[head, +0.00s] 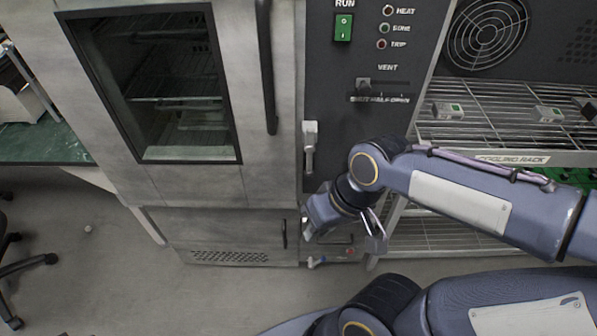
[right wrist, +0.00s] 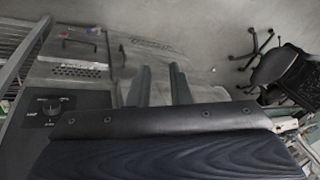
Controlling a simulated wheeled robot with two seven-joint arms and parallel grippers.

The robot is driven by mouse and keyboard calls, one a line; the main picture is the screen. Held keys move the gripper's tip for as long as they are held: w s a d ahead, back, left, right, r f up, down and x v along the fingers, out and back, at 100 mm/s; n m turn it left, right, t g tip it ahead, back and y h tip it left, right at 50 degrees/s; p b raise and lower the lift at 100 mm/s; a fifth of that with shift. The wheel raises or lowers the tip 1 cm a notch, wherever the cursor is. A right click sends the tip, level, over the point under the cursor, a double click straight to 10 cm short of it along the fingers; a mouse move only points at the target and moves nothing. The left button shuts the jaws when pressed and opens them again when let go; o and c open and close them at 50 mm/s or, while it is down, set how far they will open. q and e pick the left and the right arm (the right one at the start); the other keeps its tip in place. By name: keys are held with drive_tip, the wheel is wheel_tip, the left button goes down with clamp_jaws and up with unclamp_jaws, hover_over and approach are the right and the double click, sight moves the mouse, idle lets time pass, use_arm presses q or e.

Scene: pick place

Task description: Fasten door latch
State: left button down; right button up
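The oven door (head: 270,185) is a grey metal panel with a dark window and looks shut against its frame. A pale latch (head: 310,140) sits at the door's right edge, beside the control panel, with its lever hanging down. My right gripper (head: 343,240) is below and slightly right of the latch, apart from it. Its two fingers are spread with nothing between them. In the right wrist view, the fingers of the right gripper (right wrist: 160,85) also stand apart. I cannot make out the latch in that view. My left gripper is not in view.
The black door handle (head: 267,75) stands upright left of the latch. The control panel (head: 340,110) has a vent slider and a green switch. A wire cooling rack (head: 480,130) is at the right. A low drawer (head: 225,230) and small valves are below. Open floor lies in front.

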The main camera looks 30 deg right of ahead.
drive_tip(key=w+f+g+h, duration=0.1)
drive_tip(key=f, duration=0.1)
drive_tip(key=w+f+g+h+b, duration=0.1)
drive_tip(key=f, duration=0.2)
drive_tip(key=w+f+n+g+h, duration=0.1)
drive_tip(key=f+g+h, duration=0.1)
drive_tip(key=shift+w+d+f+b, duration=0.15)
drive_tip(key=shift+d+f+b, duration=0.15)
drive_tip(key=shift+b, duration=0.05)
clamp_jaws()
drive_tip(key=w+f+n+h+b, duration=0.2)
drive_tip(key=w+f+h, duration=0.3)
drive_tip(key=h, duration=0.2)
drive_tip(key=w+a+r+n+t+h+b, duration=0.1)
drive_tip(key=w+a+n+t+h, duration=0.2)
drive_tip(key=w+a+t+h, duration=0.3)
drive_tip(key=w+t+h, duration=0.2)
drive_tip(key=w+t, duration=0.1)
drive_tip(key=w, duration=0.1)
drive_tip(key=shift+w+r+h+b, duration=0.15)
drive_tip(key=shift+r+h+b, duration=0.15)
drive_tip(key=shift+r+b, duration=0.05)
